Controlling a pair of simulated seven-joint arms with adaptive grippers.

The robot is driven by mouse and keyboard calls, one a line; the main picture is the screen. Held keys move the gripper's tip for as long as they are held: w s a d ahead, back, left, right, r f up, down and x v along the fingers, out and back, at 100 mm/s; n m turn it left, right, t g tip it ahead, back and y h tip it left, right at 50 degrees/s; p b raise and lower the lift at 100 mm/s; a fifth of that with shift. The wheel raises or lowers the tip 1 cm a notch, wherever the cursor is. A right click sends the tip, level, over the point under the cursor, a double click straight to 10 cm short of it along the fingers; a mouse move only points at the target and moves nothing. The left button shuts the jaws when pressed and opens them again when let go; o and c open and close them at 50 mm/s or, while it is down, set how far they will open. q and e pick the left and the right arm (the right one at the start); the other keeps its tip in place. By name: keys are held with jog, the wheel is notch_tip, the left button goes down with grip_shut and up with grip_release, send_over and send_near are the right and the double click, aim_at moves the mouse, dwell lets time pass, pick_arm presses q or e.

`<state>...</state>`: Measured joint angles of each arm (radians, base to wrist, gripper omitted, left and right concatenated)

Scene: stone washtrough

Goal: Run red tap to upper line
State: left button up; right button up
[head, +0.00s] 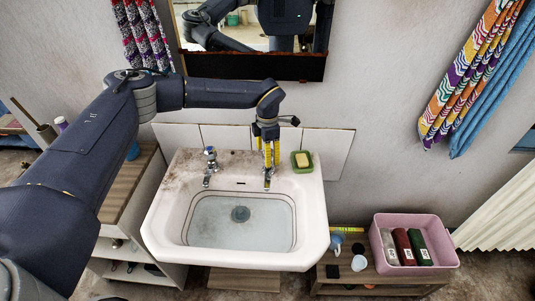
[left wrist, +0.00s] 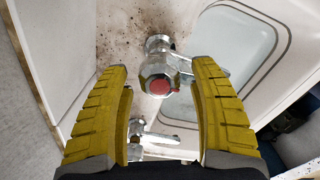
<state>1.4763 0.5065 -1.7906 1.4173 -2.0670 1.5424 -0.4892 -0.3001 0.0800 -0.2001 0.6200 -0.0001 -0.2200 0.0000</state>
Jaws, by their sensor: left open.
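The white stone washtrough (head: 313,225) stands against the wall, with a round drain (head: 240,214) in its basin. Its basin looks pale blue-grey, and a dark line runs around the inner wall; I cannot tell the water level exactly. The red tap (left wrist: 160,84), chrome with a red cap, lies between the open yellow fingers of my left gripper (left wrist: 163,82) in the left wrist view. In the head view my left gripper (head: 268,163) points down just above this tap's chrome body (head: 268,183), and its fingers hide the cap. Contact is not clear. My right gripper is out of view.
A second chrome tap (head: 209,166) stands at the left of the rim. A green soap dish (head: 302,168) with yellow soap sits close to the right of my gripper. A mirror (head: 250,65) hangs above.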

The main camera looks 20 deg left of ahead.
pick_arm(q)
jog(key=shift+f, duration=0.1)
jog(key=c, duration=1.2)
jog(key=shift+n, duration=0.3)
jog(key=shift+s+d+n, duration=0.1)
jog(key=shift+n, duration=2.6)
jog(key=shift+f, duration=0.1)
jog(key=shift+c, duration=0.2)
jog(key=o, duration=1.2)
jog(key=shift+o, duration=0.2)
jog(key=shift+r, duration=0.2)
